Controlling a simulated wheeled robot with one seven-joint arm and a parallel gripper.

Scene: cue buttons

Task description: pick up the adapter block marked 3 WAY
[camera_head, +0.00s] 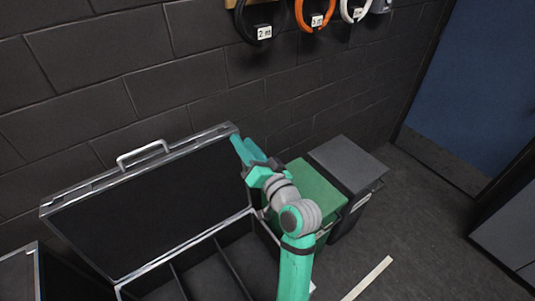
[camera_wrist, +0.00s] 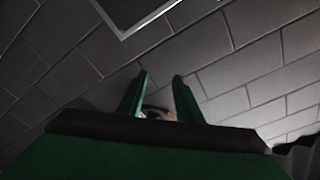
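I cannot make out a block marked 3 WAY in either view. A grey item (camera_head: 380,6) hangs at the top edge of the head view, cut off and with no readable mark. My gripper (camera_head: 240,146) is near the upper right corner of the open case lid, in front of the dark brick wall. In the wrist view my gripper (camera_wrist: 160,88) has its two green fingers apart. A small pale and orange shape (camera_wrist: 157,113) shows between them, partly hidden by the gripper body; I cannot tell what it is or how far away.
Coiled cables hang on the wall: black (camera_head: 240,20) tagged 2 m, orange (camera_head: 300,12) tagged 3 m, and white (camera_head: 345,12). The open case (camera_head: 140,270) has empty-looking compartments. A green-lidded bin (camera_head: 310,182) and a grey-lidded bin (camera_head: 347,160) stand right of it. Floor (camera_head: 420,225) at right is mostly clear.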

